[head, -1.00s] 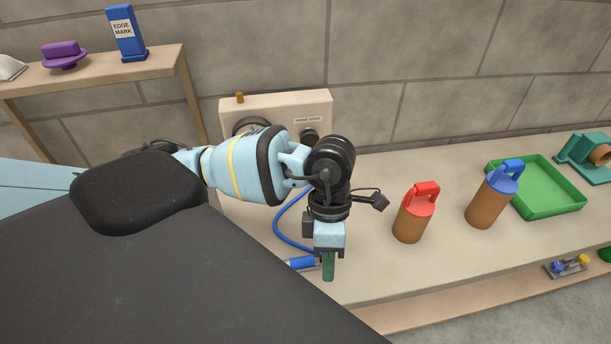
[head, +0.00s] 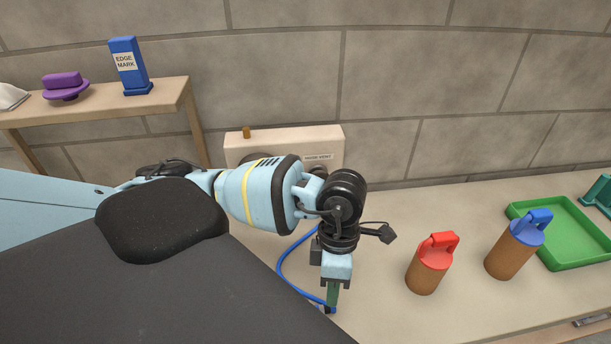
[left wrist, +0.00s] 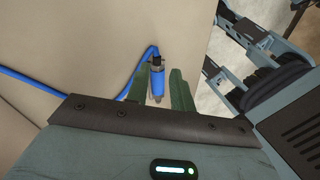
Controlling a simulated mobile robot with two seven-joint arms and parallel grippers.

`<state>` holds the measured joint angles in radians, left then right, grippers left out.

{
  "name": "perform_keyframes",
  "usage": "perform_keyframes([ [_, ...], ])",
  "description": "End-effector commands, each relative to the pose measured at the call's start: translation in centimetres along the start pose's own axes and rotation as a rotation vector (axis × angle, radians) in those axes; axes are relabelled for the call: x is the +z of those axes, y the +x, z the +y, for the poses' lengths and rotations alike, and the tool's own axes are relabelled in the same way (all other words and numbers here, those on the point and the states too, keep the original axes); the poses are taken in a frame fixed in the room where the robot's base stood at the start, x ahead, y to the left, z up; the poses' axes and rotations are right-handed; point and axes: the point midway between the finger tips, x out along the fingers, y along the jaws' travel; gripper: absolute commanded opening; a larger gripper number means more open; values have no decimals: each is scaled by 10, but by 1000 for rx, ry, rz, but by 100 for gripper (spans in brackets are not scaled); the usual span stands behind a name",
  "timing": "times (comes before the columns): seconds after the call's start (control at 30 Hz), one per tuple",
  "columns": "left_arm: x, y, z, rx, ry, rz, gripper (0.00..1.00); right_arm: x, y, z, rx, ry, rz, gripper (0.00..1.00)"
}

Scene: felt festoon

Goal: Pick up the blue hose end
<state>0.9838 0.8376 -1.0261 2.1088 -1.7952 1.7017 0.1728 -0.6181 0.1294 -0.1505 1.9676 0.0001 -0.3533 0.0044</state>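The blue hose end (left wrist: 157,82) shows in the left wrist view between the two green fingers of my left gripper (left wrist: 160,92), with a narrow gap on each side. The gripper is open around it. In the head view my left gripper (head: 332,294) points down near the table's front edge, and only a small dark and blue bit of the hose end shows by the fingertips. The blue hose (head: 281,264) curves across the table to the left of the gripper. My right gripper is in neither view.
A red-topped brown canister (head: 427,272) and a blue-topped one (head: 508,258) stand to the right. A green tray (head: 590,256) lies beyond them. A beige box (head: 330,138) stands at the wall behind my arm. A wooden shelf (head: 100,105) is at the left.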

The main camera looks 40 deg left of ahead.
Motion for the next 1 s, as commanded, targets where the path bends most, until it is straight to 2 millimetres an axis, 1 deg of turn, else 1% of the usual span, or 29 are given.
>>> perform_keyframes([
  [0.07,0,2,0,-1,0,0,23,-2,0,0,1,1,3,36],
  [0.13,-2,8,0,-1,-1,1,23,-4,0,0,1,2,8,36],
  [0.3,-4,32,1,0,-1,0,23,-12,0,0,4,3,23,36],
  [0.4,-4,45,1,-1,0,1,23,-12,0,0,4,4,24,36],
  [0.53,-4,51,2,1,0,-1,23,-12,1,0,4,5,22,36],
  [0.73,-4,52,2,1,1,0,23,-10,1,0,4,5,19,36],
  [0.77,-4,52,2,1,1,0,21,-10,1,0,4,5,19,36],
  [0.9,-4,52,2,2,0,0,2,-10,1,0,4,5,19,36],
  [0.93,-4,52,2,2,0,0,0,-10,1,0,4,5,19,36],
  [1.0,-4,51,2,2,0,-1,0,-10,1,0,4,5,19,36],
])
